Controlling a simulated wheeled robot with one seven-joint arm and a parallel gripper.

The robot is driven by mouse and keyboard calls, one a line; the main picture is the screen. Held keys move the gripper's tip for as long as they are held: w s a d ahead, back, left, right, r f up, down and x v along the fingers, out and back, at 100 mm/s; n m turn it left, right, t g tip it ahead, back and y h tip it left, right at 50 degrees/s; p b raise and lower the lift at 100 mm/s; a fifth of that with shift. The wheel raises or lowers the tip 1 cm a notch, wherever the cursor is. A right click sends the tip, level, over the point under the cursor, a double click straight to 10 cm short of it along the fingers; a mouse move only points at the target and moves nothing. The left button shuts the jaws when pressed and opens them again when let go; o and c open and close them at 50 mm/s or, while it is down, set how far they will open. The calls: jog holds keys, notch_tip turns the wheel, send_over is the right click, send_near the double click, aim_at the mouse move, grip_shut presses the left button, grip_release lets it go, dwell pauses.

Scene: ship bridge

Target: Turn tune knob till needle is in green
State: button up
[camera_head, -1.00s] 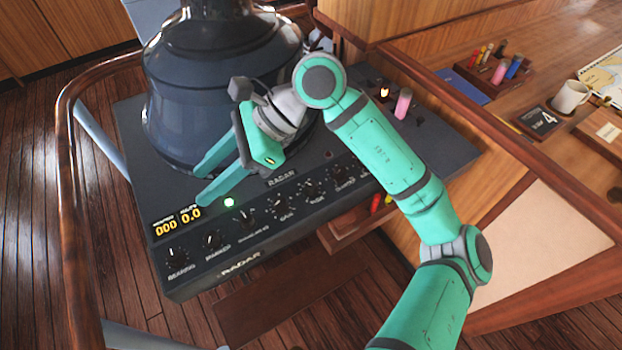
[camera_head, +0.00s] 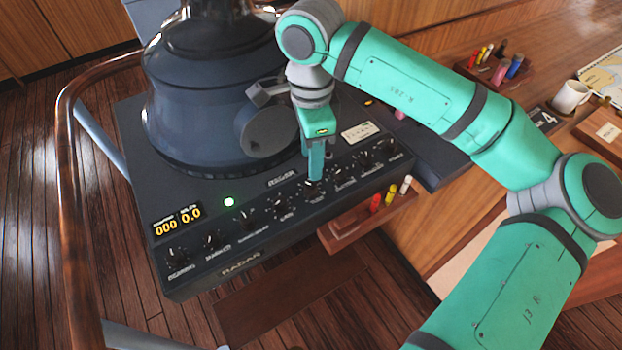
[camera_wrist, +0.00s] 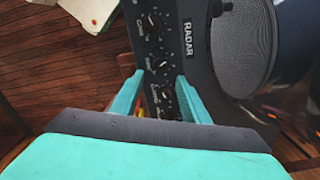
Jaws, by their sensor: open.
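The radar console (camera_head: 185,277) has a row of black knobs along its front. My gripper (camera_head: 315,181) points down at a knob near the middle of the row, just right of the gain knob (camera_head: 281,207). Its label looks like "Tune" but is blurred. In the wrist view my gripper (camera_wrist: 160,77) is open, with one finger on each side of the knob row; a knob (camera_wrist: 158,62) lies just beyond the fingertips. Contact cannot be told. A small pale panel (camera_head: 358,131), possibly the meter, is on the console behind the knobs; no needle is readable.
A dark cylindrical radar hood (camera_head: 205,120) stands behind the knobs. A green light (camera_head: 229,202) glows beside a yellow digital display (camera_head: 178,219). A wooden rack with markers (camera_head: 350,226) juts out at the front right. A wooden rail (camera_head: 66,200) curves at left.

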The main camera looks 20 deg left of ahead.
aim_at(311, 184)
notch_tip(311, 184, down, 9)
jog(key=shift+r, duration=0.15)
dwell(0.4)
grip_shut()
jog(key=c, duration=1.1)
grip_release()
jog(key=m, duration=0.5)
jog(key=shift+o, duration=0.2)
jog(key=o, duration=1.1)
jog(key=shift+c, duration=0.2)
